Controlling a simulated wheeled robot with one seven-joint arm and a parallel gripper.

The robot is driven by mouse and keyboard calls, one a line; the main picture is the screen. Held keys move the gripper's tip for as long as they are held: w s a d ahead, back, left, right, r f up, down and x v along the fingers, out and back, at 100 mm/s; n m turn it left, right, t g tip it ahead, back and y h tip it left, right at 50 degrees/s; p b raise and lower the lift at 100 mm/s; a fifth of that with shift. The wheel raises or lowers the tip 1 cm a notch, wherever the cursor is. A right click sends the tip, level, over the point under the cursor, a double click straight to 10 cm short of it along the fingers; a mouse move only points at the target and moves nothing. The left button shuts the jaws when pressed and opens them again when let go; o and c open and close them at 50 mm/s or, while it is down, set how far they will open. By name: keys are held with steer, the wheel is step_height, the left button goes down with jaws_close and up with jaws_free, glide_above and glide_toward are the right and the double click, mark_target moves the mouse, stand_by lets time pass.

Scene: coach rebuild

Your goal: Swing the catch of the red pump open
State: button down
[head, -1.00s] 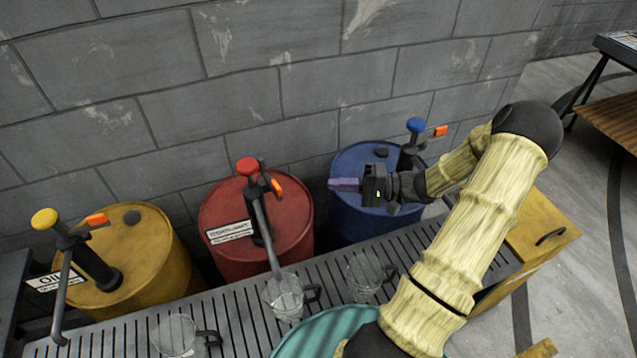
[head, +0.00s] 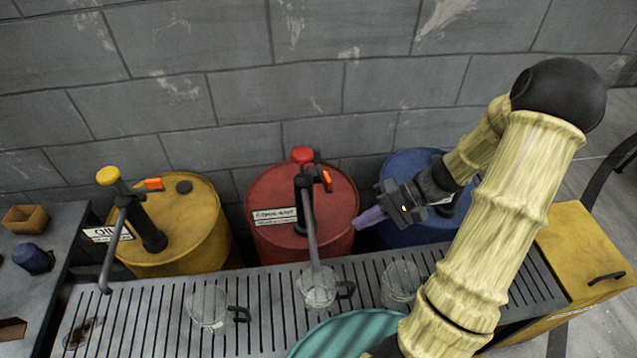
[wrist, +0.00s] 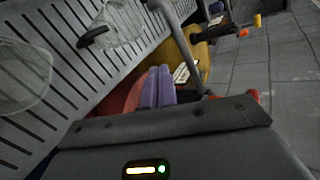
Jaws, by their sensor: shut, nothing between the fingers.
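The red pump (head: 302,155) has a red knob and stands on the red drum (head: 275,190) in the head view. Its orange catch (head: 327,181) sits at the right side of the pump head. Its spout slopes down to a clear jug (head: 318,287) on the slatted rack. My gripper (head: 358,223) is shut and empty, its purple fingers together beside the right edge of the red drum, below and right of the catch. In the wrist view the purple fingers (wrist: 158,87) are closed against each other.
The yellow pump (head: 135,210) stands on a yellow drum at left. A blue drum (head: 400,238) is partly hidden behind my gripper. More clear jugs (head: 208,307) stand on the slatted rack (head: 150,312). A grey block wall (head: 230,100) rises behind the drums.

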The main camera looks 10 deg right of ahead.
steer(key=s+a+r+n+t+h, duration=0.2)
steer(key=s+a+r+n+h, duration=0.1)
steer(key=h, duration=0.8)
step_height(320, 180, up, 3)
steer(key=shift+s+a+r+t, duration=0.1)
steer(key=shift+s+a+t, duration=0.2)
steer(key=shift+s+a, duration=0.5)
steer(key=shift+w+a, duration=0.2)
